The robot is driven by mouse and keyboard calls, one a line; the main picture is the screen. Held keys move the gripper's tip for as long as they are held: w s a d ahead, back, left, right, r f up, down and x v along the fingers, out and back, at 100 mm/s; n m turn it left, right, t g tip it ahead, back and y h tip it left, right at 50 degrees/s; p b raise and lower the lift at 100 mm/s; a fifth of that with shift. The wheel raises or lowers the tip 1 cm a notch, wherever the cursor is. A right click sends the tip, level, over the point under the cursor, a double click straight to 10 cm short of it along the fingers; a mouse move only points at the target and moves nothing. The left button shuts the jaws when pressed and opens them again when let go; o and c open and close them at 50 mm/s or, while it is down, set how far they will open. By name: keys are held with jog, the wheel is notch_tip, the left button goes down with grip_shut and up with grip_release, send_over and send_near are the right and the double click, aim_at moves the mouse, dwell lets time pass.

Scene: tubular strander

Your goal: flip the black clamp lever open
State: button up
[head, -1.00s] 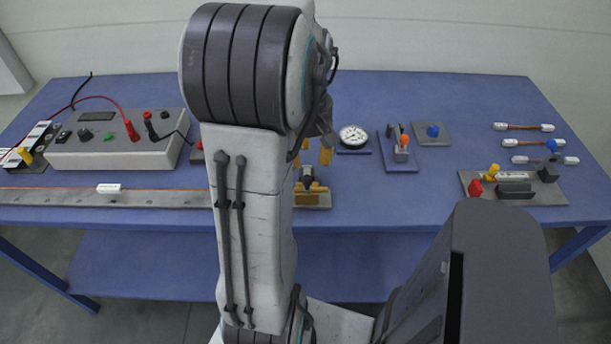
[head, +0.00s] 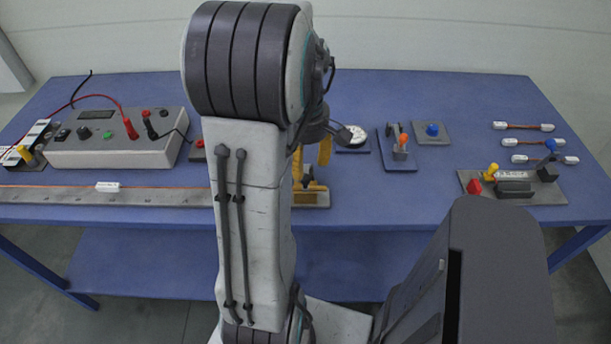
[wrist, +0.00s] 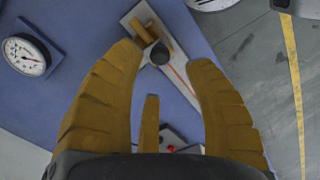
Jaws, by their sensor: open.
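The black clamp lever (wrist: 158,53) shows end-on as a dark round tip in the wrist view, beside a yellow-brown bar (wrist: 141,31) on the end of a pale rail (wrist: 172,69). In the head view the lever (head: 308,174) is small and partly hidden behind my arm and yellow fingers. My gripper (wrist: 165,56) is open, its yellow fingers spread on either side of the lever in the wrist view. In the head view my gripper (head: 311,163) hangs over the rail's end. I cannot tell whether a finger touches the lever.
A round dial gauge (head: 355,136) and an orange-tipped lever on a blue base (head: 400,147) stand right of my gripper. A grey meter box (head: 120,142) with cables is at left. A grey fixture plate (head: 535,197) is at right. The blue table's front middle is clear.

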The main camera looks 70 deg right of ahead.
aim_at(305, 176)
jog(key=shift+f, duration=2.7)
grip_shut()
